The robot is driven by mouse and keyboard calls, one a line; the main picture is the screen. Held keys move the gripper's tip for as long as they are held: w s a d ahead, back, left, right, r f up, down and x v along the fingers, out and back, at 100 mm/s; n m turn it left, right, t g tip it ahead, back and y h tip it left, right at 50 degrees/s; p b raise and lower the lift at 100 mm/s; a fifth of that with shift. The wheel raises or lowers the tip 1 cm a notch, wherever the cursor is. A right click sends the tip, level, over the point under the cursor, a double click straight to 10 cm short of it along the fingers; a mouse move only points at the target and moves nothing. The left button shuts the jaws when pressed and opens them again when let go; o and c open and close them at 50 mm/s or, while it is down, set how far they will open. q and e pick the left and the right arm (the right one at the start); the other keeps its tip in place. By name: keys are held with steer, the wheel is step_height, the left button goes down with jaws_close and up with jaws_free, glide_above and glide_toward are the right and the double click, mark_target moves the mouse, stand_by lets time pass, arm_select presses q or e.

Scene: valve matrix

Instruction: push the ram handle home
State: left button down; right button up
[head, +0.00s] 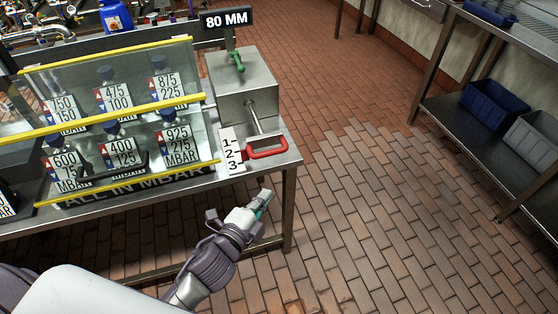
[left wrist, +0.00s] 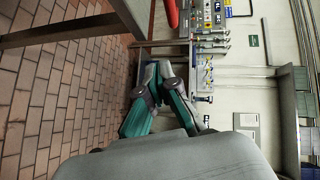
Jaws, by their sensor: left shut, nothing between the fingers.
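The ram handle (head: 267,147) is a red loop on the end of a metal rod (head: 254,119). The rod sticks out of the front of a grey metal box (head: 243,84) on the steel table. A white 1-2-3 scale plate (head: 231,151) stands just left of the handle. My left gripper (head: 265,196) is shut and empty, in front of the table edge and below the handle in the head view, apart from it. In the left wrist view its teal fingers (left wrist: 160,95) are together. A red piece shows at the top of that view. My right gripper is not in view.
A glass-fronted rack with yellow rails (head: 115,109) and several labelled valves fills the table's left side. An 80 MM sign (head: 227,19) stands behind the box. The brick floor (head: 360,210) between is clear.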

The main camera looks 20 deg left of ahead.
arm_select(q)
steer(key=w+p, duration=0.1)
steer(key=w, duration=1.2)
steer(key=shift+a, duration=0.15)
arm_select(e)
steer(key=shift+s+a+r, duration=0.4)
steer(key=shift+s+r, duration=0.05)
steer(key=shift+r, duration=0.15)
